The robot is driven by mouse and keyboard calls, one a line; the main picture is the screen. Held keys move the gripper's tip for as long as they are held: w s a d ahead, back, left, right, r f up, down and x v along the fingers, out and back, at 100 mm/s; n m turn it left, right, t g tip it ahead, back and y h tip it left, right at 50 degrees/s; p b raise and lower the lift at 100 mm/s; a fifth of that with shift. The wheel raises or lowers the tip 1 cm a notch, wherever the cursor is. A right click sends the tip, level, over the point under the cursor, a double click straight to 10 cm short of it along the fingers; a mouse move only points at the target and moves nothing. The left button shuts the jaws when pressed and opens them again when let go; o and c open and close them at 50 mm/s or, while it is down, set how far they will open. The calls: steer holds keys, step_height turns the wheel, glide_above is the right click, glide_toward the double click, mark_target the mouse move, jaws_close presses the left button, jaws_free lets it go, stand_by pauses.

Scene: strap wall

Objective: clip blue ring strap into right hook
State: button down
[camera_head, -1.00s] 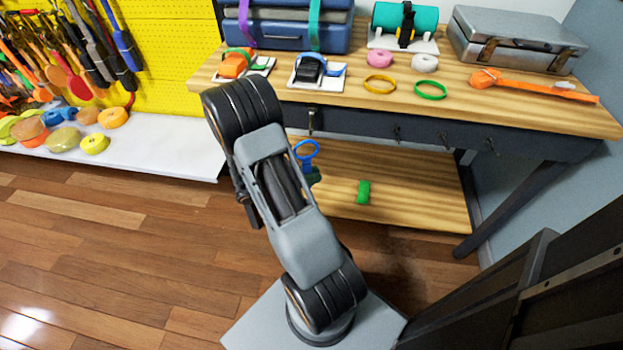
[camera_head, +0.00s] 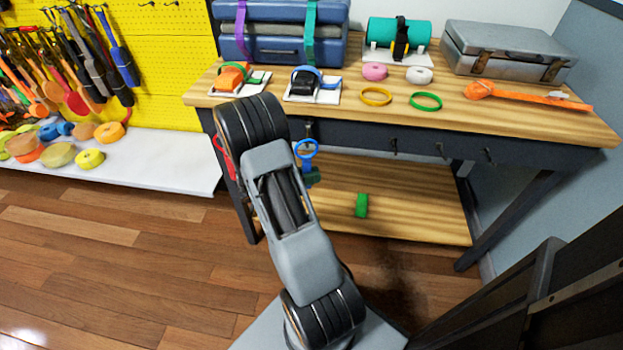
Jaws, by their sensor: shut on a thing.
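The blue ring strap (camera_head: 306,150) shows just right of my arm, its ring upright in front of the table's dark front rail. My gripper (camera_head: 312,178) is mostly hidden behind my arm; only a small dark part shows below the ring, and it is shut on the strap. Several small hooks line the rail. The rightmost hook (camera_head: 488,156) is empty and well to the right of the ring. Another hook (camera_head: 308,130) is just above the ring; I cannot tell whether they touch.
The wooden workbench (camera_head: 555,120) carries cases, rolls, a yellow ring (camera_head: 376,97), a green ring (camera_head: 425,101) and an orange strap (camera_head: 525,95). A green roll (camera_head: 361,205) sits on the lower shelf (camera_head: 420,220). A red loop (camera_head: 222,150) shows left of my arm.

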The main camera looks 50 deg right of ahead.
steer(key=shift+w+d+f+b, duration=0.35)
steer(key=shift+d+f+b, duration=0.15)
steer(key=shift+f, duration=0.1)
steer(key=shift+w+d+f+b, duration=0.3)
steer(key=shift+d+f+b, duration=0.1)
steer(key=shift+d+f, duration=0.15)
steer(key=shift+f, duration=0.2)
stand_by(0.4)
steer(key=c, duration=1.1)
jaws_free()
steer(key=shift+o, duration=0.2)
